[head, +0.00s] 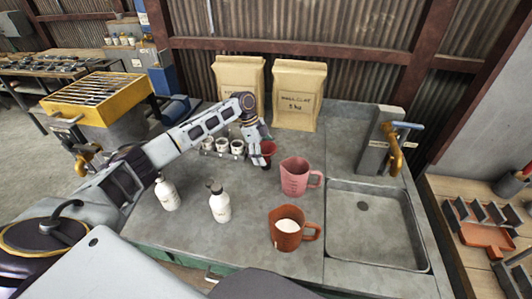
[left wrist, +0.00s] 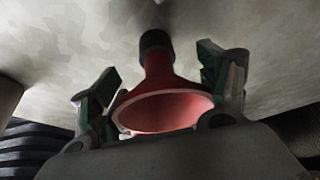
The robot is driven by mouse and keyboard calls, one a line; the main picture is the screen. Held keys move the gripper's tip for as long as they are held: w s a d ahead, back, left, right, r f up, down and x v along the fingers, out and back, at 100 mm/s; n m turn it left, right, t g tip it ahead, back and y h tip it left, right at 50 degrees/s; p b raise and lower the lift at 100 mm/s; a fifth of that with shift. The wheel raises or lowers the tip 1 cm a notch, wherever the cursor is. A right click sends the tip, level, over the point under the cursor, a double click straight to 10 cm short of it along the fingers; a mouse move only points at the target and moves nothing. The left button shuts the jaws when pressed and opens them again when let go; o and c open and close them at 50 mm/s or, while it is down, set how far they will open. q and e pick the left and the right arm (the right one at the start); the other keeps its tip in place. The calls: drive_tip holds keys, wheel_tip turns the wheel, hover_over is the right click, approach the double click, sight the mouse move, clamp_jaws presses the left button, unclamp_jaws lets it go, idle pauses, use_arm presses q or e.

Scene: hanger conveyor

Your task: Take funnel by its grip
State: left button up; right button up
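The red funnel (left wrist: 165,105) shows in the left wrist view, its wide mouth facing the camera and its narrow end running away to a black grip (left wrist: 155,42). In the head view a red part of the funnel (head: 268,148) shows beside my left gripper (head: 256,152), which hides much of it. In the left wrist view the two fingers of my left gripper (left wrist: 158,66) stand apart, one on each side of the funnel, with gaps to it. My right gripper is not in view.
A rack with small white cups (head: 222,146) stands close to the left gripper. A pink jug (head: 296,178) and a brown jug with white content (head: 288,226) stand to the right, before the sink (head: 375,225). Two white bottles (head: 220,205) stand in front; paper bags (head: 298,95) stand behind.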

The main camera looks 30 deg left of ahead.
use_arm(q)
drive_tip(key=shift+c, duration=1)
drive_tip(key=shift+r, duration=0.1)
drive_tip(key=c, duration=0.4)
drive_tip(key=shift+w+r, duration=0.1)
drive_tip(key=shift+r, duration=0.4)
drive_tip(key=shift+c, duration=0.9)
wheel_tip(320, 180, up, 8)
drive_tip(key=shift+f, duration=0.15)
drive_tip(key=shift+r, duration=0.55)
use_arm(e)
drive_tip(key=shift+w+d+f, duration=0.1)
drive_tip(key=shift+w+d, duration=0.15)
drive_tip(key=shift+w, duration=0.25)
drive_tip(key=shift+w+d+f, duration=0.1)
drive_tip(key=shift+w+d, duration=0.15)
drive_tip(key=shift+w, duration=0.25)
